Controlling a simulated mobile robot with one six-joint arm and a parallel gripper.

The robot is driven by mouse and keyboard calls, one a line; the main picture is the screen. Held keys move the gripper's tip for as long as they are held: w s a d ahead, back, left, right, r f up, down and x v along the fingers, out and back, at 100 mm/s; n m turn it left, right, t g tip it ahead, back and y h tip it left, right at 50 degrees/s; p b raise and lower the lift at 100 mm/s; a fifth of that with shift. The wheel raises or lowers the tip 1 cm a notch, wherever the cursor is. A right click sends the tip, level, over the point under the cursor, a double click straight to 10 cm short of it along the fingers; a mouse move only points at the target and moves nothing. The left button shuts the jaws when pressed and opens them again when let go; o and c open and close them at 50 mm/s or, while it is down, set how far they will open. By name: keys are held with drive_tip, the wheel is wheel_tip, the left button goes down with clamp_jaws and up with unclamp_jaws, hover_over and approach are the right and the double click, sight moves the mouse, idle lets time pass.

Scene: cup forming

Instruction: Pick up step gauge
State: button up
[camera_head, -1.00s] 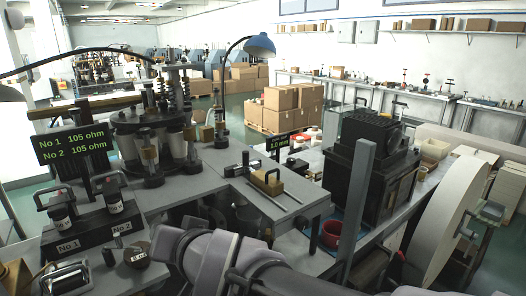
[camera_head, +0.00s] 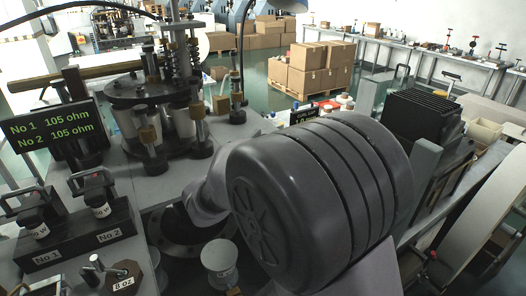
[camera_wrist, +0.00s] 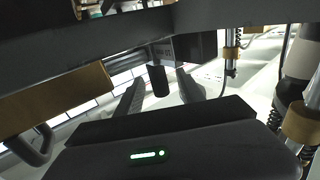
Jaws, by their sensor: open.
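My gripper (camera_wrist: 160,92) shows in the wrist view as two grey fingers, spread apart, beyond a black body with a green light. A short black cylinder (camera_wrist: 158,81) appears between the fingers; I cannot tell whether it lies between them or behind. I cannot make out the step gauge for sure in either view. In the head view, my large dark arm joint covers the bench area where a brass block with a black handle stood earlier. In the wrist view a brass-coloured bar (camera_wrist: 55,103) crosses the left side; I cannot tell what it belongs to.
In the head view, a resistance display (camera_head: 50,132), two handled weights on a black stand (camera_head: 75,238) and a round machine with posts (camera_head: 150,100) stand left. A black finned box (camera_head: 420,115) stands right. In the wrist view, a post with a brass collar (camera_wrist: 302,122) is close at right.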

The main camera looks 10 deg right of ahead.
drive_tip(key=x, duration=0.3)
drive_tip(key=shift+f, duration=0.1)
drive_tip(key=shift+s, duration=0.1)
clamp_jaws()
